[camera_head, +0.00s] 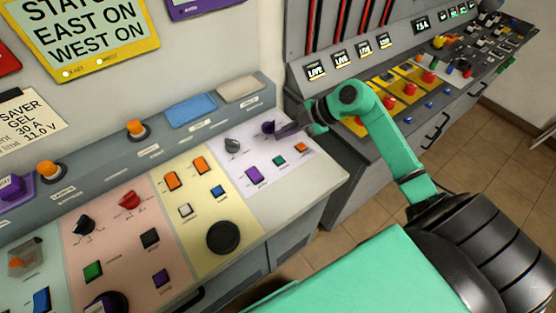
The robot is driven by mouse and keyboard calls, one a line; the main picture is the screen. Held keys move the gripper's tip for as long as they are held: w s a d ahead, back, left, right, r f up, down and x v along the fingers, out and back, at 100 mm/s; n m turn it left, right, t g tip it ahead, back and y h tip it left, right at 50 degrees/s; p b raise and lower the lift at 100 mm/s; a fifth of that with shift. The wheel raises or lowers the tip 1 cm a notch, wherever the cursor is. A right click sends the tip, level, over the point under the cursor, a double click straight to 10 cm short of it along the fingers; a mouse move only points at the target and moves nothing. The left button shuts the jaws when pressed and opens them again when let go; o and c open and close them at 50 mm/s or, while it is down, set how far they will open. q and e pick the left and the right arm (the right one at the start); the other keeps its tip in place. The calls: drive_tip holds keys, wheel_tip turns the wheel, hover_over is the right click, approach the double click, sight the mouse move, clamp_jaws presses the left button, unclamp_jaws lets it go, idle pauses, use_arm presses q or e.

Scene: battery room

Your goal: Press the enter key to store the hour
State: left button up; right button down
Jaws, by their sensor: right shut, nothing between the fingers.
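My right gripper (284,131) is shut with nothing between its fingers. Its arm comes in from the right, and its fingertips are at or just beside a dark purple knob (268,127) on the lilac panel (290,172). I cannot tell whether they touch it. On the same panel are a grey knob (232,145), a purple square key (254,175), a small green key (279,160) and a small orange key (300,148). The key labels are too small to read, so I cannot tell which is the enter key. My left gripper is not in view.
Left of the lilac panel, a yellow panel (205,254) holds orange, blue and white keys and a large black knob (223,238). A pink panel (126,254) lies further left. Another console with red buttons (410,89) stands at the right. Tiled floor (480,135) is open beyond.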

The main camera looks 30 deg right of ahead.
sight(283, 159)
wheel_tip(283, 159, down, 7)
drive_tip(key=b, duration=0.6)
drive_tip(key=shift+f, duration=0.4)
idle(1.3)
drive_tip(key=shift+s+f, duration=0.1)
drive_tip(key=shift+f, duration=0.3)
drive_tip(key=shift+f, duration=0.5)
idle(0.4)
drive_tip(key=shift+r+p, duration=0.8)
drive_tip(key=shift+r, duration=0.1)
